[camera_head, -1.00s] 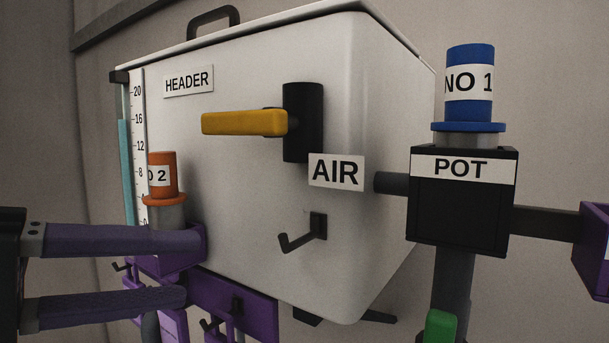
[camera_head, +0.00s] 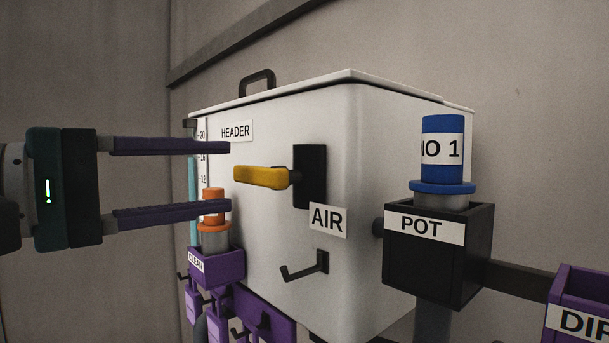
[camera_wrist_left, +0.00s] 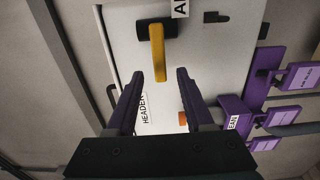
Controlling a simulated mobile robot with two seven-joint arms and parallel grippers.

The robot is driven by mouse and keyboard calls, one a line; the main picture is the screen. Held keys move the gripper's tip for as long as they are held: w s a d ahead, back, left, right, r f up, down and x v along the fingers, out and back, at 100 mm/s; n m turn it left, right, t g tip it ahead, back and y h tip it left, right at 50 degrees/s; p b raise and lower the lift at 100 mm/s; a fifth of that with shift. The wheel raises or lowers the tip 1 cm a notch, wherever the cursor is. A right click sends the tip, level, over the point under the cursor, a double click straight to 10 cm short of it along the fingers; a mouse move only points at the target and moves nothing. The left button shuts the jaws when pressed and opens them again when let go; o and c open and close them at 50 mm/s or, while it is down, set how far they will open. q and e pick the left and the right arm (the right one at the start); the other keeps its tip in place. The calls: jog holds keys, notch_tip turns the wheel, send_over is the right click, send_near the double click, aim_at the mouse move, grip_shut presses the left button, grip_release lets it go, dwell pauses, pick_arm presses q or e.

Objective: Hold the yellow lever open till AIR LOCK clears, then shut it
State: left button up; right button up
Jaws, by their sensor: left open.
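The yellow lever (camera_head: 262,177) lies level, pointing left from its black mount (camera_head: 310,177) on the face of the white HEADER tank (camera_head: 350,250). An AIR label (camera_head: 327,219) sits below the mount. My left gripper (camera_head: 230,178) is open and empty, its two purple fingers apart, one higher and one lower than the lever, with their tips just left of the lever's end. In the left wrist view the yellow lever (camera_wrist_left: 158,54) shows ahead, between the lines of the fingers (camera_wrist_left: 157,72), touching neither. No AIR LOCK sign is in view. My right gripper is not in view.
An orange-topped cylinder (camera_head: 214,236) stands in a purple CLEAN holder (camera_head: 225,278) under the lower finger. A blue NO 1 cylinder (camera_head: 432,155) stands in the black POT box (camera_head: 470,235). A bare hook (camera_head: 308,267) juts below the AIR label. A scale with a teal tube (camera_head: 193,190) lines the tank's left edge.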

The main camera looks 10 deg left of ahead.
aim_at(243, 175)
pick_arm(q)
jog(key=x, duration=0.2)
jog(key=shift+w+d+r, duration=0.15)
jog(key=shift+w+d, duration=0.05)
jog(key=shift+d, duration=0.05)
jog(key=shift+w+d, duration=0.1)
jog(key=shift+w, duration=0.05)
jog(key=shift+p+x, duration=0.3)
jog(key=shift+x, duration=0.55)
grip_shut()
dwell(0.7)
